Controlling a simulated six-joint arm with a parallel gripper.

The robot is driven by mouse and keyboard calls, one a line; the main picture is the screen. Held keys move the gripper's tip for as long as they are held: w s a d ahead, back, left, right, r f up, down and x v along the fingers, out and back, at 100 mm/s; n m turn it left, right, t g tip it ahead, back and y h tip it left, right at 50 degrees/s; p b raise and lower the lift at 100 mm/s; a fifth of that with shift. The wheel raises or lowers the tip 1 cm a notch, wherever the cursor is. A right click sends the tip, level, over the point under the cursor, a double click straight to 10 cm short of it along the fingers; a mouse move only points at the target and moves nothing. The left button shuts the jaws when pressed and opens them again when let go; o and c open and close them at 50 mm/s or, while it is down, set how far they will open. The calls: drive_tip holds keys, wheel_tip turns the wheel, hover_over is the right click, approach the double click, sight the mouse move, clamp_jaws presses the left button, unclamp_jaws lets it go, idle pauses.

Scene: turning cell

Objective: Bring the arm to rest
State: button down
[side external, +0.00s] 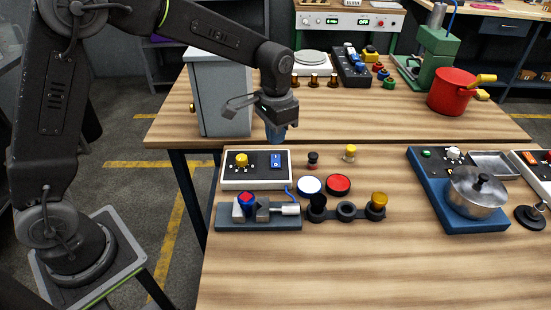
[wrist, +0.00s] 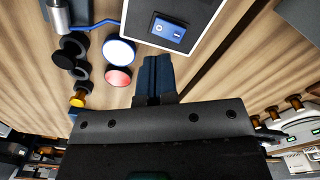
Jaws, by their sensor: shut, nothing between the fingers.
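My gripper (side external: 275,132) hangs pointing down near the back edge of the front wooden table (side external: 400,275), behind and above the white control box (side external: 255,181). Its fingers are together and hold nothing. In the wrist view my gripper's blue fingers (wrist: 155,68) show closed beside the box with the blue rocker switch (wrist: 169,31). The white disc (wrist: 118,52) and red disc (wrist: 118,77) lie to the left of the fingers there. My gripper appears apart from all of these.
A grey cabinet (side external: 221,95) stands close to my gripper on the rear table. A blue vise base (side external: 258,217) and a row of dark rings (side external: 346,211) lie in front. A blue hotplate with a steel pot (side external: 478,192) is at right. The front table's near part is clear.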

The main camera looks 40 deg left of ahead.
drive_tip(key=s+a+r+n+t, duration=0.1)
drive_tip(key=s+r, duration=0.4)
drive_tip(key=s, duration=0.7)
drive_tip(key=s+a+r+n+t, duration=0.2)
drive_tip(key=s+r, duration=0.4)
drive_tip(key=s, duration=0.5)
drive_tip(key=a+t, duration=0.1)
drive_tip(key=t, duration=0.1)
drive_tip(key=shift+s+a+t, duration=0.15)
drive_tip(key=shift+s+t, duration=0.15)
drive_tip(key=shift+s, duration=0.1)
idle(1.5)
